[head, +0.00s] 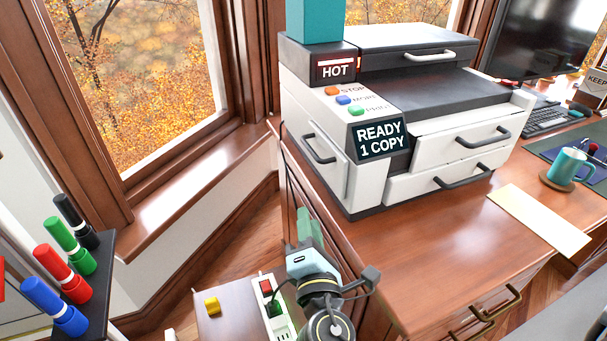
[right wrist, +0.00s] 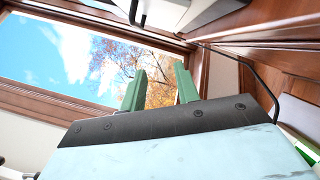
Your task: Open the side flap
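The white printer (head: 425,135) stands on the wooden desk. Its side flap (head: 334,174) is a white panel on the left side with a dark bar handle (head: 318,150); it looks closed. My right gripper (head: 308,222) is below the flap, in front of the desk's left side, apart from the handle. In the right wrist view its two green fingers (right wrist: 158,85) stand apart with nothing between them. A dark handle (right wrist: 137,12) and white panel show at that view's top edge, beyond the fingertips. My left gripper is not in view.
A power strip (head: 273,308) and a yellow block (head: 212,305) are on a low surface below my right gripper. Several markers (head: 62,262) stand at left. A window (head: 145,80) is behind. A teal mug (head: 567,165) stands at right. Space left of the flap is clear.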

